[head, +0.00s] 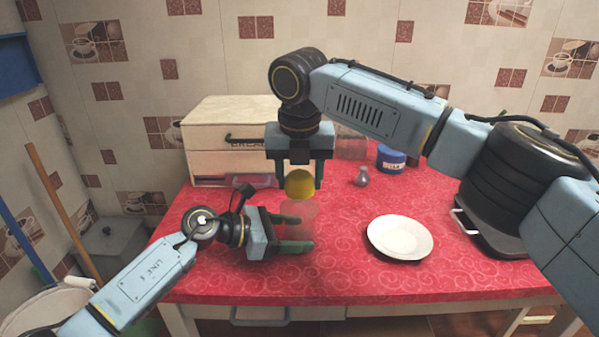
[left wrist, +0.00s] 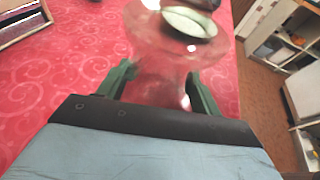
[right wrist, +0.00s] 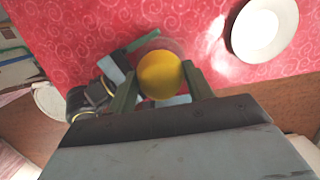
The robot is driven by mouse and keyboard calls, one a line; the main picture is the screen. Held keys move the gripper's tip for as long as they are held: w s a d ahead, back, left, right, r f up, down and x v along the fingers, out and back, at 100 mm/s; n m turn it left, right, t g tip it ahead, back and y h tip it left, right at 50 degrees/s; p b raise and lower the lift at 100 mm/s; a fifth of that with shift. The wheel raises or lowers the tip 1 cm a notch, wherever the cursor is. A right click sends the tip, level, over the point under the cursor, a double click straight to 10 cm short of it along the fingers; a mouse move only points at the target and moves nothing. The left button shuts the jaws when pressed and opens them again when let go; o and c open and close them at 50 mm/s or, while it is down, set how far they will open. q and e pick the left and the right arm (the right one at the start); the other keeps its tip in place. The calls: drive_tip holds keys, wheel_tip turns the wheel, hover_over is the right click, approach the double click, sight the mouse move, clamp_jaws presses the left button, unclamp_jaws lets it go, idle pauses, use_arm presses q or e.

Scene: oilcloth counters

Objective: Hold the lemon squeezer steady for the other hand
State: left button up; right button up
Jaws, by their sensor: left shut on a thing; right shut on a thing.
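The lemon squeezer (head: 299,217) is clear glass and shows the red cloth through it. My left gripper (head: 305,233) is shut on it from the left, one finger on each side. In the left wrist view the squeezer (left wrist: 165,75) stands between the fingers with its wide rim above them. My right gripper (head: 295,182) points down above it, shut on a yellow lemon (head: 299,184). The lemon is over the squeezer; I cannot tell whether they touch. In the right wrist view the lemon (right wrist: 160,75) hides most of the squeezer.
A white plate (head: 400,237) lies to the right. A black appliance (head: 487,236) stands beyond it. A wooden box (head: 215,135), a blue tin (head: 391,158) and a small grey bottle (head: 361,177) are at the back. The front of the red counter (head: 350,284) is clear.

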drive_tip(key=shift+f, duration=0.75)
drive_tip(key=shift+r, duration=1.05)
drive_tip(key=shift+r, duration=0.2)
drive_tip(key=shift+f, duration=0.25)
drive_tip(key=shift+f, duration=0.9)
drive_tip(key=shift+r, duration=0.15)
